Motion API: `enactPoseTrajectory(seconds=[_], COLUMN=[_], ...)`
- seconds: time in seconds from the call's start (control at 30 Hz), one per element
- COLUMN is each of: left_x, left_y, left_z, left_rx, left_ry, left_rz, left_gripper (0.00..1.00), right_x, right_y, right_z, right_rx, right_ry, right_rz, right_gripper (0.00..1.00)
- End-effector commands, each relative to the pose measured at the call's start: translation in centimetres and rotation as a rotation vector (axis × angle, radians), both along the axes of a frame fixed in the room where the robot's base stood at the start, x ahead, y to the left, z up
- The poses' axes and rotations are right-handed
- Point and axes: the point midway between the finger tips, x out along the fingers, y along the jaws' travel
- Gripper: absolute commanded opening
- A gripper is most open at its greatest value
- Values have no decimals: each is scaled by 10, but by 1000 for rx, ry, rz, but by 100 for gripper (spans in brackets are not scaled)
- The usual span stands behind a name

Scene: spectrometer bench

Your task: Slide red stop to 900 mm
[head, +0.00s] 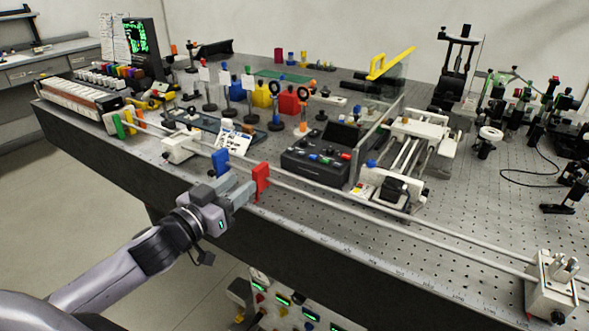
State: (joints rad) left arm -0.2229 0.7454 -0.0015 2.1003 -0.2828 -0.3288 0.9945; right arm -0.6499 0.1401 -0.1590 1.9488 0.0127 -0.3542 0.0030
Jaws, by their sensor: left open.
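The red stop (261,181) sits on a long pair of pale rails (400,229) that run along the front edge of the bench. A blue stop (220,162) sits on the rails to its left. My left gripper (245,187) is open, with its fingers just left of the red stop. I cannot tell whether a finger touches the stop. A scale (345,248) runs along the bench's front edge, but its numbers are too small to read. My right gripper is not in view.
A white end block (551,284) holds the rails at the right, and another white block (180,146) stands at the left. Green, yellow and orange pieces (128,119) sit farther left. A black control box (315,163) and a white carriage (390,190) stand behind the rails. The rails right of the red stop look clear.

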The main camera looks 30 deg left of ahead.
Motion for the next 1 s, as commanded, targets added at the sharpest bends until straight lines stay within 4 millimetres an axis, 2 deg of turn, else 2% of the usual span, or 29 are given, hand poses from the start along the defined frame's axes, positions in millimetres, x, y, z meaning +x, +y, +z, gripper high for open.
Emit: enactPoseTrajectory(seconds=[0.27, 0.7, 1.0], left_x=[14, 60, 72], left_y=[0, -4, -5], left_z=[5, 4, 3], left_rx=[-3, -3, -1], left_ry=[-9, -7, -6], left_rz=[-1, 1, 0], left_gripper=[43, 43, 43], right_x=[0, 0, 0], right_y=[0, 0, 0], right_z=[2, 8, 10], right_rx=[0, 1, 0], right_ry=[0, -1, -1], right_rz=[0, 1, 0], right_gripper=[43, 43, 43])
